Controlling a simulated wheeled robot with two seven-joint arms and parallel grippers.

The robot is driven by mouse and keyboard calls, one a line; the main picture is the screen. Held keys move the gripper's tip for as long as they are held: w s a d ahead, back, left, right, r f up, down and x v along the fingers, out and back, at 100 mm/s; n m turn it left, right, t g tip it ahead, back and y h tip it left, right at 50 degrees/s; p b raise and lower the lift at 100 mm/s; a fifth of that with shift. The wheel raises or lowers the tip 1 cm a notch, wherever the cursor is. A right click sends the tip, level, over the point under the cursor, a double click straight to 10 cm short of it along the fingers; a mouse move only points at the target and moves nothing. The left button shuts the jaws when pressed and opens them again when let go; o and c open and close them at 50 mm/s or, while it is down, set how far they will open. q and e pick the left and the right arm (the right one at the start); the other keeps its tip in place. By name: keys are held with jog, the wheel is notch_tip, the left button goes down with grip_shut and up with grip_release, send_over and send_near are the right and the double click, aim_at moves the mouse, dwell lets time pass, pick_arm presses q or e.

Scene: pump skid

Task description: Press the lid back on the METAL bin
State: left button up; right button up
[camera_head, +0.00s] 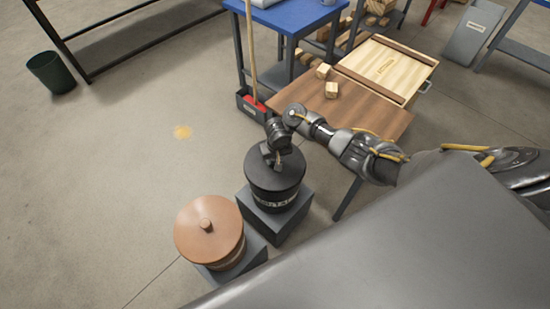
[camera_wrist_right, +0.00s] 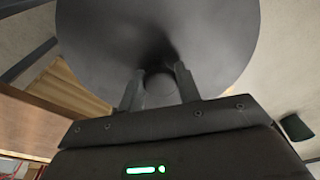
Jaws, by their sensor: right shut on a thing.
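The metal bin (camera_head: 272,201) is dark, with a pale lettered label, and stands on a grey block. Its round black lid (camera_head: 262,176) is on top of the bin in the head view; I cannot tell whether it is fully seated. My right gripper (camera_head: 279,160) is over the lid. In the right wrist view the grey lid (camera_wrist_right: 210,40) fills the top, and my right gripper (camera_wrist_right: 160,85) has its two fingers around the lid's round knob (camera_wrist_right: 159,80), shut on it. My left gripper is not in view.
A second bin with a copper-brown lid (camera_head: 208,228) stands on a grey block at the lower left. A brown table (camera_head: 340,110) with wooden blocks is behind the arm. A dark green bucket (camera_head: 51,72) stands far left.

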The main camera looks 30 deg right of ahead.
dwell(0.5)
jog(key=shift+f, duration=0.1)
dwell(0.4)
jog(key=shift+p, duration=0.6)
jog(key=o, duration=1.7)
